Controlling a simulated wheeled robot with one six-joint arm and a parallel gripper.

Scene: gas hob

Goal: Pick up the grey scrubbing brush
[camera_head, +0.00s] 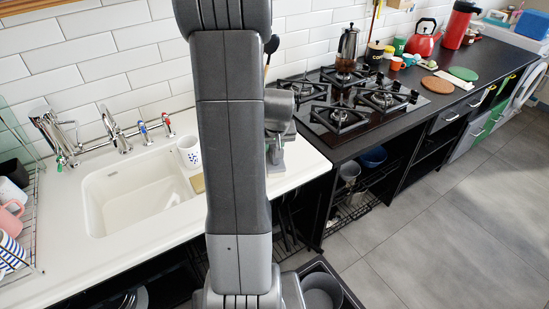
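I cannot make out the grey scrubbing brush for certain; my own arm fills the middle of the head view and hides part of the counter. Behind the arm, right of the sink, grey parts show that look like my wrist, with what seems to be my gripper (275,153) below them, low over or at the white counter (300,168). The arm covers much of it. I cannot see whether its fingers are apart or hold anything.
The sink (135,195) is left, with taps (115,130) behind and a spotted mug (189,152) on its right side. A dish rack (25,240) stands far left. The gas hob (345,100) is right; a kettle (424,40) and other items stand beyond.

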